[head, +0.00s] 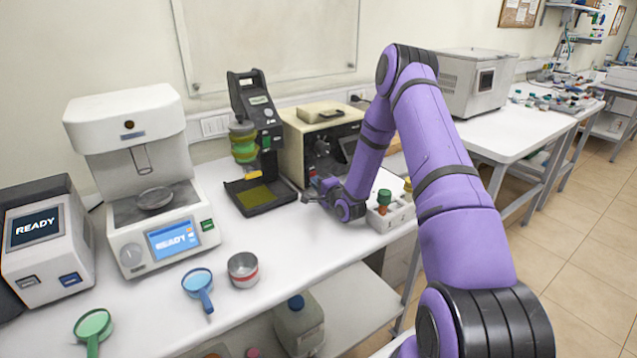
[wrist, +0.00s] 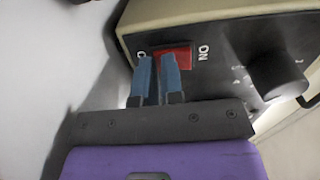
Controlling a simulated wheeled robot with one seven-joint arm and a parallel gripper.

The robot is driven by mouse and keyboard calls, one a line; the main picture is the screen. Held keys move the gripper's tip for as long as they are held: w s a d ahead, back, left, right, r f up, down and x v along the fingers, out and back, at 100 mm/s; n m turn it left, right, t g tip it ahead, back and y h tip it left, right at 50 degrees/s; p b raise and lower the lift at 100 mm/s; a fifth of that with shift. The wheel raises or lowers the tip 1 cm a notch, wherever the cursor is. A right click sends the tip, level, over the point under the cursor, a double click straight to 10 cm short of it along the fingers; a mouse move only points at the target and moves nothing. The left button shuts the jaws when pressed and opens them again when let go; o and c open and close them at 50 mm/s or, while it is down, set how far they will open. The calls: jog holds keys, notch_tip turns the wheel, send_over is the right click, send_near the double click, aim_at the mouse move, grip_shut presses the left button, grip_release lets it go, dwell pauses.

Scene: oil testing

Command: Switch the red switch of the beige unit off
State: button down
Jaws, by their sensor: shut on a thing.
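The beige unit (head: 290,135) stands on the bench behind my arm, with a black front panel. In the wrist view the unit (wrist: 170,17) fills the upper right. Its red switch (wrist: 185,56) sits on the black panel between a partly covered marking at its left and the word ON at its right. My gripper (wrist: 157,62) has its two blue fingers at the switch, close together and shut on it, covering its left and lower part. In the head view my gripper (head: 314,195) is low at the unit's front, and I cannot make out the switch clearly.
A black knob (wrist: 277,77) juts out right of the switch. A black tester (head: 255,130) stands left of the unit. A white holder (head: 392,215) with a green-capped bottle (head: 384,197) is close to my wrist's right.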

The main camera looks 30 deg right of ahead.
jog(key=shift+w+a+r, duration=0.15)
jog(key=shift+w+r, duration=0.1)
jog(key=shift+w, duration=0.1)
jog(key=s, duration=1.1)
jog(key=shift+s+d+f, duration=0.1)
jog(key=shift+s+d, duration=0.15)
jog(key=shift+d, duration=0.05)
